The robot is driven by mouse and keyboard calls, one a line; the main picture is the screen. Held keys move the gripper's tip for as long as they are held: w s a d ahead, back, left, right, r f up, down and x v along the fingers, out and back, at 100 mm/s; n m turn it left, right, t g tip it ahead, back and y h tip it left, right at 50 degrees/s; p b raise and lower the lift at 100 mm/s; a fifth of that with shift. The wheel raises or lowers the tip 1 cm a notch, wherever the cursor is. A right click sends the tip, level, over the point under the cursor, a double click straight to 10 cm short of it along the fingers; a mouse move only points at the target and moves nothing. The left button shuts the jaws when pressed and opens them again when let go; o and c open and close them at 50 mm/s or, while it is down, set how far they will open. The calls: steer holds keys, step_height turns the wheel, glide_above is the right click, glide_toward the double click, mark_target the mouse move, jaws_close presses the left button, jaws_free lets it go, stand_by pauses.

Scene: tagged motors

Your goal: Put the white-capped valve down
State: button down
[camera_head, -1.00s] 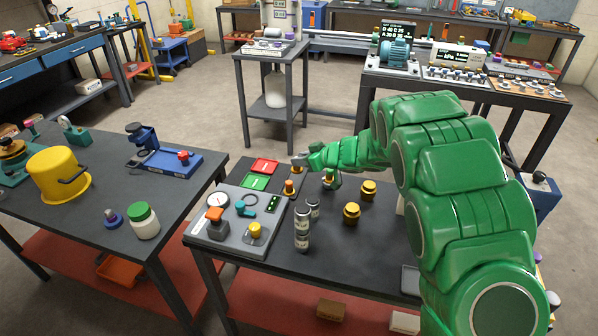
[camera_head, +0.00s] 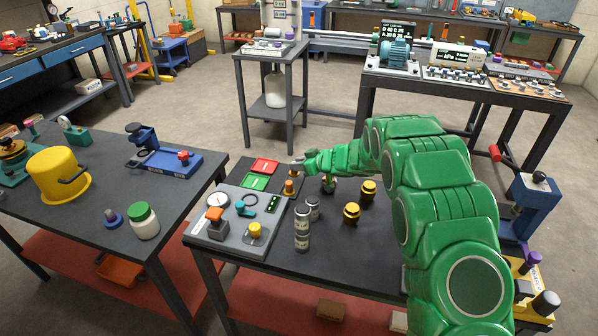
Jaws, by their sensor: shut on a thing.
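My gripper (camera_head: 297,163) is small and grey at the end of my green arm, over the far left part of the middle table. It is shut on a small brass-coloured body, which I take as the white-capped valve (camera_head: 295,172); little of it shows and its cap is not clear. I cannot tell whether it touches the surface below. An orange-topped brass valve (camera_head: 289,189) stands just in front of it. Red (camera_head: 264,165) and green (camera_head: 255,182) plates lie to its left.
Yellow-capped pieces (camera_head: 351,213) and grey cylinders (camera_head: 302,241) stand on the table (camera_head: 330,263). A grey panel (camera_head: 225,222) with a gauge and buttons fills its left front. A small partly hidden piece (camera_head: 328,185) stands under my forearm. A blue press (camera_head: 530,207) is at the right.

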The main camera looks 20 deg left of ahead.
steer(key=shift+f, duration=1.55)
steer(key=c, duration=0.9)
jaws_free()
steer(key=shift+f, duration=0.15)
steer(key=shift+o, duration=0.2)
steer(key=shift+s+d+r, duration=0.2)
steer(key=shift+d+r, duration=0.25)
steer(key=shift+d, duration=0.05)
steer(key=v, duration=1.1)
steer(key=shift+a, duration=0.1)
